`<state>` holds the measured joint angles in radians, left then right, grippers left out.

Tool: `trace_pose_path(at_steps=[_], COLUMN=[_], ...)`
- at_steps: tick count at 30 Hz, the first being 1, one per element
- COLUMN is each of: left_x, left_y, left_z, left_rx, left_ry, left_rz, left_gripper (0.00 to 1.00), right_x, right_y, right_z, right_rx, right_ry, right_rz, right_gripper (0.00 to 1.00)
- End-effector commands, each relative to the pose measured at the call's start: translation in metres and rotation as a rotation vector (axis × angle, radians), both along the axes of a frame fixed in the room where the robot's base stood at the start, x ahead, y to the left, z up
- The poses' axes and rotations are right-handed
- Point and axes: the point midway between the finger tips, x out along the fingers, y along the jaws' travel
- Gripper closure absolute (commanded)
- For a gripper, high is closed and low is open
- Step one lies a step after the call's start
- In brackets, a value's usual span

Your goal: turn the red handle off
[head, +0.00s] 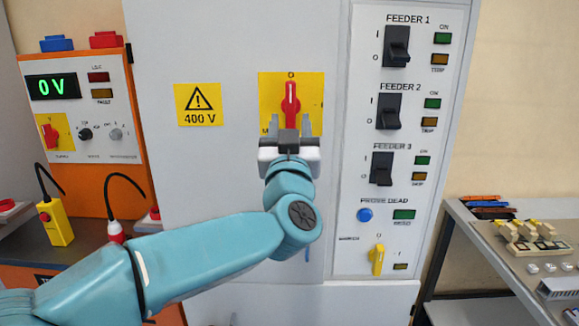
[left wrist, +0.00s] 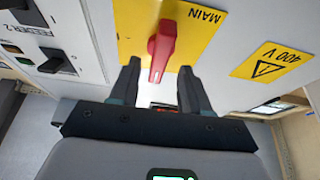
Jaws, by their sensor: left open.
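The red handle (head: 290,104) is mounted on a yellow plate (head: 312,92) on the grey cabinet front. In the head view it stands upright, its upper end by the O mark. In the left wrist view the red handle (left wrist: 162,50) shows beside the word MAIN on the yellow plate (left wrist: 130,22). My left gripper (head: 289,126) is open just below and in front of the handle. In the left wrist view its two fingers (left wrist: 158,82) stand either side of the handle's near end, with gaps visible. The right gripper is not in view.
A feeder panel with black switches (head: 389,112) and a yellow knob (head: 377,260) is right of the handle. A 400 V sign (head: 198,104) is left. An orange test unit (head: 90,180) stands far left, reading 0 V. A parts bench (head: 480,235) is right.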

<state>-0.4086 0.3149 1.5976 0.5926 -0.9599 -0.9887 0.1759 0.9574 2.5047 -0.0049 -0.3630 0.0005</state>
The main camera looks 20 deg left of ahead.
Motion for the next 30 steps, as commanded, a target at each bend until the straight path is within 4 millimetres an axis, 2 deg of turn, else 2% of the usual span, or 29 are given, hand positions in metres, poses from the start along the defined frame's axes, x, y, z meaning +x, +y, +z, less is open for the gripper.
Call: trace_pose_path(at_steps=[1,9,15,20,30], left_x=[-0.013,-0.076,-0.105,-0.114,-0.114], left_y=[-0.005,-0.023,-0.032,-0.034,-0.034], left_z=[-0.008,-0.035,-0.046,-0.05,-0.05], left_rx=[0.0,0.001,-0.001,-0.002,-0.001], left_ry=[-0.001,0.0,0.0,-0.001,0.001], left_rz=[-0.004,-0.004,-0.003,-0.001,0.0], left_gripper=[0.53,0.53,0.53,0.53,0.53], right_x=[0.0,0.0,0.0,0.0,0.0], right_y=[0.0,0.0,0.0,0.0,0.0], right_z=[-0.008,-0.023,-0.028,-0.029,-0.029], right_rx=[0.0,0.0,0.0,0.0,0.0], right_ry=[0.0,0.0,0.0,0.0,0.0], right_rz=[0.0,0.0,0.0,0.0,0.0], right_gripper=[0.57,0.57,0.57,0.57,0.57])
